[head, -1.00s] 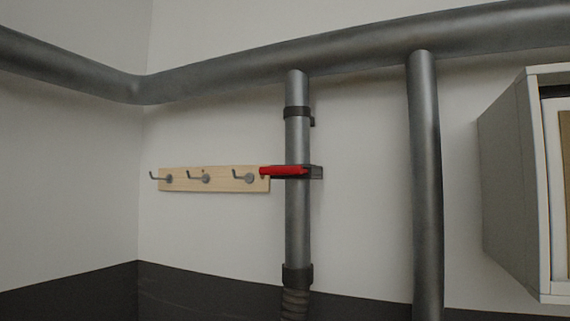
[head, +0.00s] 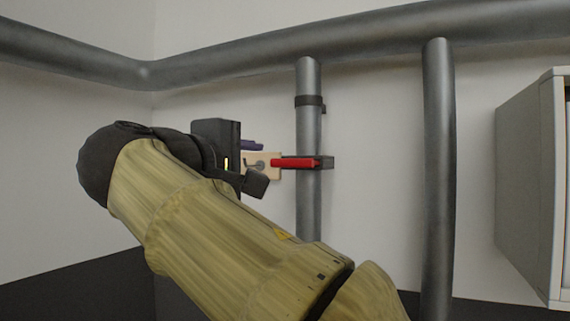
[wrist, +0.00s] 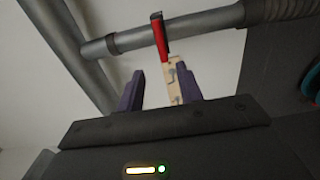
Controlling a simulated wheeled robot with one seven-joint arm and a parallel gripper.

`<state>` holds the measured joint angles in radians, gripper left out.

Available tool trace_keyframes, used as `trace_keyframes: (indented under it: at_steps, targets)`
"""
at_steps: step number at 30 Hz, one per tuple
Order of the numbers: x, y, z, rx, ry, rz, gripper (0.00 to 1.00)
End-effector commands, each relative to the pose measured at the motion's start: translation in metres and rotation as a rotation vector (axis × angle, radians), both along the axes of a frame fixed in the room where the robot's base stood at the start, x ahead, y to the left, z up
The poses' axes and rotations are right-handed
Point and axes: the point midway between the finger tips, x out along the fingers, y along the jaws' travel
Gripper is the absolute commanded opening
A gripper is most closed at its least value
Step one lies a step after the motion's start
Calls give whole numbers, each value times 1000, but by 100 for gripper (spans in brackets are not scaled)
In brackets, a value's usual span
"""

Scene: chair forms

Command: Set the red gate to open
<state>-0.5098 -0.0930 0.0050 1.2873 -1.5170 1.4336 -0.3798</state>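The red gate handle (head: 294,163) lies sideways across a vertical grey pipe (head: 309,203), on a dark gate plate (head: 326,162). It points left from the pipe. In the wrist view the red handle (wrist: 160,38) is beyond the fingertips and a little above the gap between them. My gripper (wrist: 160,80) is open and empty, with its two purple fingers apart. In the head view my gripper (head: 252,145) is left of the handle and apart from it in the picture; the wrist partly hides the fingers.
A large grey pipe (head: 380,43) runs above, and another vertical pipe (head: 438,180) stands to the right. A grey cabinet (head: 520,190) is at the far right.

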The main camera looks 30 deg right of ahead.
Motion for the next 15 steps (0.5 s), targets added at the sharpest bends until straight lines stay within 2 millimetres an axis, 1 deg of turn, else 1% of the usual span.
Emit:
trace_keyframes:
  at_steps: [5, 8, 15]
  targets:
    - [5, -6, 1, -1, 1, -1, 36]
    - [11, -15, 2, 0, 2, -3, 36]
    - [36, -47, 3, 0, 4, -3, 36]
